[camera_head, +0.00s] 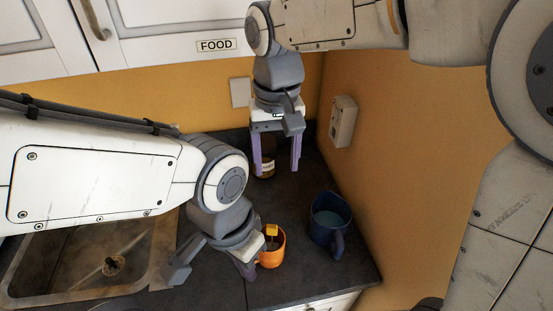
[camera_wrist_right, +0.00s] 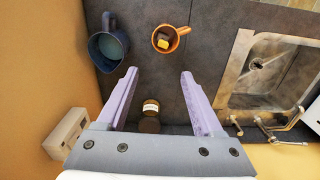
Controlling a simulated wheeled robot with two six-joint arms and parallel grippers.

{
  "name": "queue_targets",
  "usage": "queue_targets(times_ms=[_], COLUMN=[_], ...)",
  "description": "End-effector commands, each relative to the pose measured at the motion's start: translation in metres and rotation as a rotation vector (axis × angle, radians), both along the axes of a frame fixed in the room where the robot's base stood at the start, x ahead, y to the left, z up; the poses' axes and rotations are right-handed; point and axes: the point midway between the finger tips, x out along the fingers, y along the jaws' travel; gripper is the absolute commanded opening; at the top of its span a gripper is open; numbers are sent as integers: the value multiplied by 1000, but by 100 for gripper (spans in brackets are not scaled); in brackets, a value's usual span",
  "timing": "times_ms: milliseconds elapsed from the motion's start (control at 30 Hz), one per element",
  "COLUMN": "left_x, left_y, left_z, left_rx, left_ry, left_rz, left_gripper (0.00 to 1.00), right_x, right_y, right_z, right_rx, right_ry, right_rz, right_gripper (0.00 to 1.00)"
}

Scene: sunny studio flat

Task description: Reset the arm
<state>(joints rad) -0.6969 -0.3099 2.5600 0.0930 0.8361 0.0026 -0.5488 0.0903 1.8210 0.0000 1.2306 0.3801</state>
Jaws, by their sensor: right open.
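My right gripper (camera_head: 276,172) is open and empty, pointing down over the back of the dark counter. It also shows in the right wrist view (camera_wrist_right: 159,73), its purple fingers wide apart. A jar with a pale label (camera_head: 267,165) stands below it; in the wrist view the jar (camera_wrist_right: 150,108) appears between the fingers. My left gripper (camera_head: 245,268) is lower, in front of the orange mug (camera_head: 271,250) in the head view. Its wrist hides most of its fingers, so its opening is unclear. The orange mug (camera_wrist_right: 171,39) shows no gripper on it in the wrist view.
A dark blue mug (camera_head: 330,222) with liquid stands right of the orange mug, near the ochre wall. A wall box (camera_head: 343,121) is right of my right gripper. White cupboards (camera_head: 170,40) hang above.

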Motion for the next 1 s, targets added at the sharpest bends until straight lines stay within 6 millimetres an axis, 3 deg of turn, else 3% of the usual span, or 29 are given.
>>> queue_targets(times_ms=[367, 467, 567, 800, 1000], left_x=[0, 0, 0, 0, 0], left_y=[0, 0, 0, 0, 0], left_z=[0, -4, -13, -36, -44], left_rx=[0, 0, 0, 0, 0], left_ry=[0, 0, 0, 0, 0], left_rz=[0, 0, 0, -1, -2], left_gripper=[0, 0, 0, 0, 0], right_x=[0, -8, -33, -115, -155], right_y=[0, -1, -4, -26, -43], right_z=[1, -5, -25, -95, -131], right_rx=[0, 5, 18, 67, 87], right_ry=[1, 0, 2, -11, -21], right_rz=[1, 24, 92, 335, 451], right_gripper=[68, 68, 68, 68, 68])
